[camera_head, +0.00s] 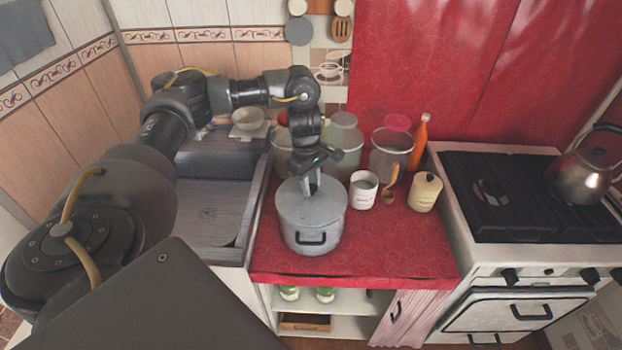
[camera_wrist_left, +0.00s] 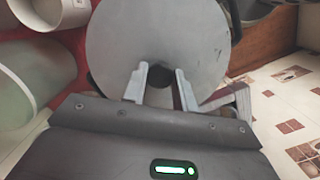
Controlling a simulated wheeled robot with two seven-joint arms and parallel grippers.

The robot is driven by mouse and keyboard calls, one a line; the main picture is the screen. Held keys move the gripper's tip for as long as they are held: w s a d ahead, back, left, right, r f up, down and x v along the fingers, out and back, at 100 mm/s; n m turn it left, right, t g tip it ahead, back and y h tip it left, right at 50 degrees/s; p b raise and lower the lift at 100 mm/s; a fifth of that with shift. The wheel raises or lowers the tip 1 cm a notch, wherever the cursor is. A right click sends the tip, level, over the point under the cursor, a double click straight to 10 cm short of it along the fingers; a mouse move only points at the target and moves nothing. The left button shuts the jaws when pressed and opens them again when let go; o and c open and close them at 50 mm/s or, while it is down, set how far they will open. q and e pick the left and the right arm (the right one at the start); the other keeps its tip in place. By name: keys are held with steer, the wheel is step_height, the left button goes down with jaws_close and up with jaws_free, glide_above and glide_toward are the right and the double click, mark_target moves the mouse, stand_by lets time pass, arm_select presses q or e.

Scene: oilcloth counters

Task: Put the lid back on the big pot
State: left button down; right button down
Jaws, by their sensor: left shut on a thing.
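The big grey pot (camera_head: 325,241) stands on the red counter with its black front handle toward me. Its grey lid (camera_head: 296,210) lies level over the pot's mouth and lines up with the rim; I cannot tell whether it fully rests there. My left gripper (camera_head: 313,190) points down at the lid's middle. In the left wrist view the gripper (camera_wrist_left: 160,78) is shut on the lid's dark knob, with the round lid (camera_wrist_left: 150,35) filling the upper middle. The fingers partly hide the knob. My right gripper is not in view.
A white mug (camera_head: 363,194), a wooden spoon (camera_head: 390,188) and a cream canister (camera_head: 426,194) stand right of the pot. Clear containers (camera_head: 391,155) and an orange bottle (camera_head: 420,140) stand behind. The stove (camera_head: 520,195) with a kettle (camera_head: 588,172) is at right, the sink (camera_head: 208,215) at left.

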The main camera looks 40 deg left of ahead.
arm_select(q)
steer(key=c, duration=0.6)
jaws_free()
steer(key=shift+o, duration=0.2)
steer(key=shift+r+p, duration=0.4)
step_height(320, 180, up, 6)
steer(key=p, duration=0.6)
steer(key=shift+r, duration=0.15)
jaws_close()
